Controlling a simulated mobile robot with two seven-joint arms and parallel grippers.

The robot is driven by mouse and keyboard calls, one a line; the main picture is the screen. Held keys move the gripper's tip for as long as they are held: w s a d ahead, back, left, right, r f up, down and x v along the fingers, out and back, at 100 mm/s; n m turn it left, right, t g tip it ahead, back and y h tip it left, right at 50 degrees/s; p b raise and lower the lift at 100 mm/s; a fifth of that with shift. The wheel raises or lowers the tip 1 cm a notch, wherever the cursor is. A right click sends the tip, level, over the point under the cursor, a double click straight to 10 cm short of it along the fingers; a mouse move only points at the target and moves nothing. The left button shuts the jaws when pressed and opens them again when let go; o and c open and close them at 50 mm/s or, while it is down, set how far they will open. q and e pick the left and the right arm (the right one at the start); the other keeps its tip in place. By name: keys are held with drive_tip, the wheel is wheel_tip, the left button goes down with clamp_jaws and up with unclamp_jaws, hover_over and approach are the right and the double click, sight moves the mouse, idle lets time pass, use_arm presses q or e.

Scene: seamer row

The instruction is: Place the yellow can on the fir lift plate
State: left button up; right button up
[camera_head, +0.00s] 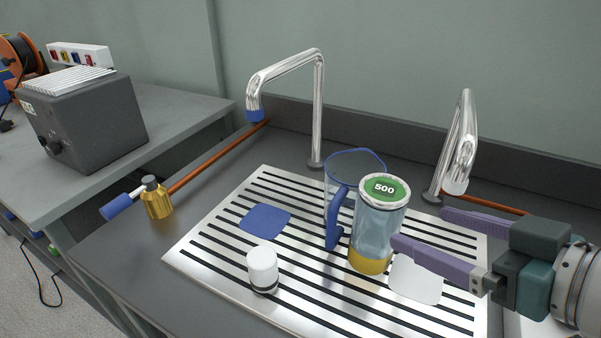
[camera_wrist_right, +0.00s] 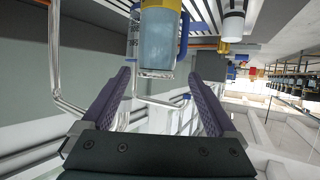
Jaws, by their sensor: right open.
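I see no plain yellow can and nothing I can make out as a fir lift plate. A clear bluish jar with a yellow base (camera_head: 370,262) and a green "500" lid label stands upright on a slatted metal drainer (camera_head: 205,262). My right gripper (camera_head: 420,228) is open and empty, right of the jar; its nearer fingertip overlaps the jar's right edge in the head view. In the right wrist view, the jar (camera_wrist_right: 158,40) lies ahead, about in line with the gap between the fingers (camera_wrist_right: 160,74). I cannot tell whether they touch. My left gripper is not in view.
A clear jug with a blue handle (camera_head: 334,218) stands close behind the jar. A white cylinder (camera_head: 262,266), a blue pad (camera_head: 265,221) and a white pad (camera_head: 415,279) are on the drainer. Two chrome taps (camera_head: 318,110) (camera_head: 462,150) rise behind.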

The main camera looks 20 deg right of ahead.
sight(375, 229)
drive_tip(key=shift+w+d+f, duration=0.15)
drive_tip(key=shift+w+d, duration=0.1)
drive_tip(key=shift+w, duration=0.1)
drive_tip(key=x, duration=0.9)
drive_tip(key=shift+w+a+r+b, duration=0.1)
drive_tip(key=shift+w+r+b, duration=0.2)
drive_tip(key=shift+b, duration=0.1)
drive_tip(key=shift+s, duration=0.1)
drive_tip(key=shift+c, duration=0.2)
drive_tip(key=shift+r, duration=0.1)
clamp_jaws()
